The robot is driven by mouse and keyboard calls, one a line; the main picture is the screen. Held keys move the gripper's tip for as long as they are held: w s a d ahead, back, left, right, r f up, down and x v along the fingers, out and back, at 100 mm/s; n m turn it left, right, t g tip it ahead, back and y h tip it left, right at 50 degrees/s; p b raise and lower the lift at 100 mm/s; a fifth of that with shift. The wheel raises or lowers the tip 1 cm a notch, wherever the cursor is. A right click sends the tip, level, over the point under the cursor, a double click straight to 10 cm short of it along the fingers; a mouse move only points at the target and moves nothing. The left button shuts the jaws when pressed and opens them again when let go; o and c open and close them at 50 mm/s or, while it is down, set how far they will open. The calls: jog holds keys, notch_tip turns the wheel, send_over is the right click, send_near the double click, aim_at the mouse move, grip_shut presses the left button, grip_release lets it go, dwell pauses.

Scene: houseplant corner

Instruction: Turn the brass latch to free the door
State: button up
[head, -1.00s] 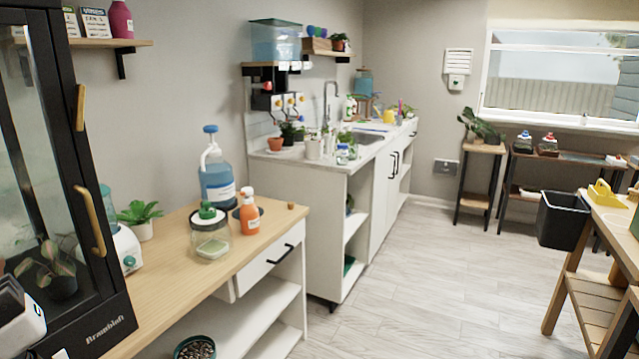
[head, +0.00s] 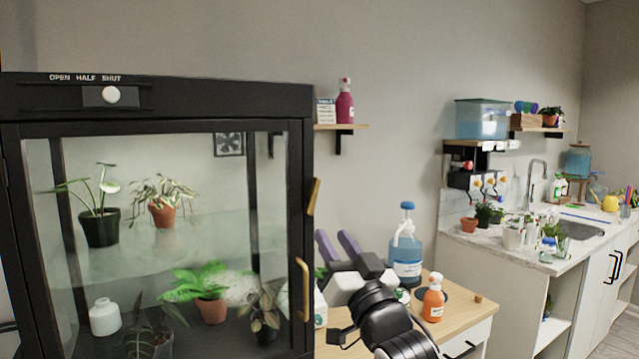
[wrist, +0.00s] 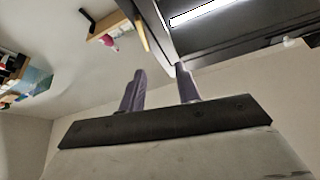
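The black glass-fronted plant cabinet (head: 160,101) fills the left of the head view, and its door looks closed. The brass latch (head: 313,196) is a short, near-upright bar on the door's right edge. A longer curved brass handle (head: 303,288) is below it. My gripper (head: 336,243) has purple fingers and is to the right of the cabinet, lower than the latch and apart from it. In the wrist view my gripper (wrist: 158,78) has its fingers spread with nothing between them. A brass bar (wrist: 142,35), apparently the latch, shows beyond the left finger there.
A wooden-topped counter (head: 455,310) stands right of the cabinet, with a blue jug (head: 407,250) and an orange pump bottle (head: 433,302) close to my arm. A small wall shelf (head: 340,127) holds a magenta bottle (head: 345,105). Several potted plants are behind the glass.

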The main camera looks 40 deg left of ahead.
aim_at(316, 196)
jog(key=shift+m+h, duration=0.5)
jog(key=shift+h, duration=0.1)
jog(key=p+x, duration=0.1)
jog(key=x, duration=0.3)
jog(key=w+p+x, duration=0.1)
jog(key=p+x, duration=0.1)
jog(key=x, duration=0.3)
jog(key=w+d+p+x, duration=0.1)
jog(key=p+x, duration=0.1)
jog(key=x, duration=0.2)
jog(key=shift+w+a, duration=0.3)
jog(key=shift+a, duration=0.05)
jog(key=shift+f, duration=0.1)
grip_shut()
